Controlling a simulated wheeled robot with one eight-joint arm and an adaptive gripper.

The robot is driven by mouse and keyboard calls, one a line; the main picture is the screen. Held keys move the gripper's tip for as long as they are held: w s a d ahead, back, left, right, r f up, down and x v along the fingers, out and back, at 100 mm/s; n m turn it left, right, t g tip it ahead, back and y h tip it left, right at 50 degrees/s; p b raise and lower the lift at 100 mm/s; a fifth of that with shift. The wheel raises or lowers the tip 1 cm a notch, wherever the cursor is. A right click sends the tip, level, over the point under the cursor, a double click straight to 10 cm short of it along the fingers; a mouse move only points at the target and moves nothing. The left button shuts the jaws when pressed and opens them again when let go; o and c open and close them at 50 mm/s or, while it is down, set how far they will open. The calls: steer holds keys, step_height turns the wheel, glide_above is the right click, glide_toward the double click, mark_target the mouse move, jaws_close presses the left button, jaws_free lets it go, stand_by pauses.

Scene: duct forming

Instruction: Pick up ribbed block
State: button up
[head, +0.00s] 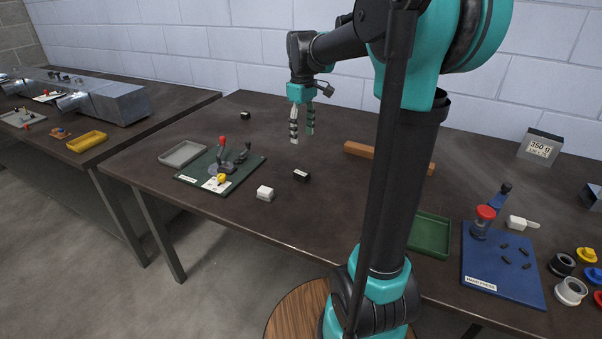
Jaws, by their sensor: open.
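My gripper (302,136) is open and empty, pointing down above the dark table (330,214). A small black block (301,175) with a pale top mark lies on the table below and in front of it. A small white block (265,193) lies to the left of that one, nearer the front edge. Another small black block (245,115) lies farther back, left of my gripper. Ribs are too small to make out, so I cannot tell which of these is the ribbed block.
A green board (252,163) with a red-knobbed toggle clamp is at left, beside a grey tray (183,153). An orange-brown bar (359,149) lies behind my arm. A green tray (430,236) and a blue board (487,284) are at right. The table's middle is mostly clear.

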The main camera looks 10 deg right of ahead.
mark_target(302, 172)
step_height(302, 172, down, 14)
steer(key=shift+f, duration=0.2)
stand_by(0.4)
steer(key=shift+c, duration=0.3)
jaws_close()
